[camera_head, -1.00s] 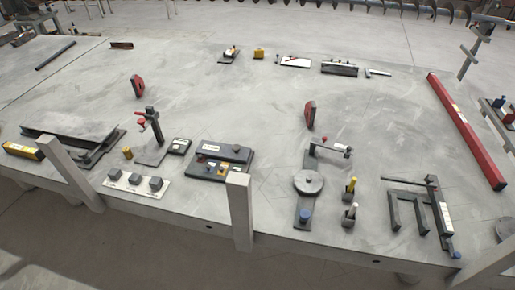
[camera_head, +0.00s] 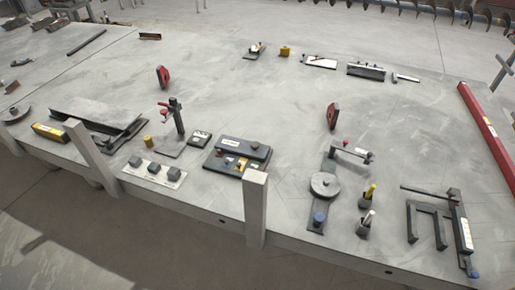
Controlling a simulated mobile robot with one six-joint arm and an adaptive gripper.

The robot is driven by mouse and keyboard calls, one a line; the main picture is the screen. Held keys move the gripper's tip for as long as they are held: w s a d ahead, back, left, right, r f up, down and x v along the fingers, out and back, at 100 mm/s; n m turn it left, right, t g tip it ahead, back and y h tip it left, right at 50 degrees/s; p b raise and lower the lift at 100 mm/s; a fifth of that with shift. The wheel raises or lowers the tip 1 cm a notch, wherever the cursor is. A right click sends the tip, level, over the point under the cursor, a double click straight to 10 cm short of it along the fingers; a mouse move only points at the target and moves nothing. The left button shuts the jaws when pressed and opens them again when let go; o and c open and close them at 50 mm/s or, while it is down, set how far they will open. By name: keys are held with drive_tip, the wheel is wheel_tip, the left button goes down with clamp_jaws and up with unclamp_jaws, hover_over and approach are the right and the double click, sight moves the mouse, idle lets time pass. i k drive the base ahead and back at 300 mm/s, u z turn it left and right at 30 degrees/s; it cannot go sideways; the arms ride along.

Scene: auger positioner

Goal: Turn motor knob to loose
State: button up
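A pale plate (camera_head: 128,171) with three dark block-shaped knobs lies along the table's near edge, left of centre. The knobs are a left one (camera_head: 135,161), a middle one (camera_head: 154,168) and a right one (camera_head: 173,175). Small labels beside them are too small to read, so I cannot tell which is the motor knob or how it is set. My gripper is not in view.
A grey table (camera_head: 270,100) fills the view. Upright posts (camera_head: 255,210) (camera_head: 90,150) rise at its near edge. A dark control box (camera_head: 237,155), a clamp stand (camera_head: 178,120) and a yellow block (camera_head: 48,132) surround the plate. The table's middle is mostly clear.

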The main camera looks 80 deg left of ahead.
sight(255, 145)
drive_tip(key=z, duration=0.05)
drive_tip(key=k, duration=1.55)
drive_tip(key=u, duration=2.2)
drive_tip(key=i, duration=0.65)
drive_tip(key=z, duration=0.25)
